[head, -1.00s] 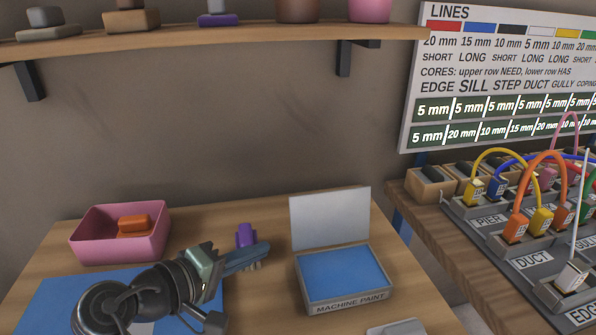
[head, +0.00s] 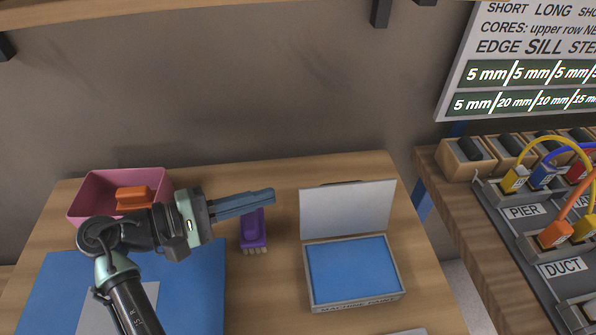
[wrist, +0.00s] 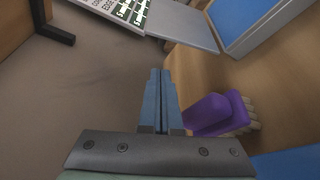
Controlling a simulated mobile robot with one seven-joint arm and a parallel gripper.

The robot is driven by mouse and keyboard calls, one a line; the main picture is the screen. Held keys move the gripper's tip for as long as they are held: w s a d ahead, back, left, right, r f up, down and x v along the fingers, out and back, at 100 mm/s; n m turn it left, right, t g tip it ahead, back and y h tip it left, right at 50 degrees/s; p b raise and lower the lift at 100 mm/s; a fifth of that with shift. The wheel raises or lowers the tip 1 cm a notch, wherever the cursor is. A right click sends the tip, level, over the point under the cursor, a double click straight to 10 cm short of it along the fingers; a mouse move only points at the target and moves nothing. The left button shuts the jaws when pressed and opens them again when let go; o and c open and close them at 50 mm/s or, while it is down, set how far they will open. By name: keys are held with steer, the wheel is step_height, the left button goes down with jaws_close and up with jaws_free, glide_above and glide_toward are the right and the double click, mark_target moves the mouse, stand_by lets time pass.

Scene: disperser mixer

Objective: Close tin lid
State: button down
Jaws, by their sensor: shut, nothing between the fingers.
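The tin (head: 352,273) labelled MACHINE PAINT stands on the table and shows a blue inside. Its grey lid (head: 347,210) is raised, standing up at the tin's back edge. In the wrist view the lid (wrist: 184,22) shows at the top, with part of the blue tin (wrist: 245,25) to its right. My gripper (head: 272,196) is shut and empty, its blue fingers pointing right toward the lid, with a gap between. The fingers also show in the wrist view (wrist: 161,75). The gripper appears above the table.
A pink bin (head: 90,196) holding an orange object (head: 132,197) is at the back left. A blue mat (head: 195,290) lies front left. A side bench with cables (head: 540,215) is to the right.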

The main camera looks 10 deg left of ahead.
mark_target(343, 202)
steer(key=x, duration=0.9)
steer(key=shift+d, duration=0.3)
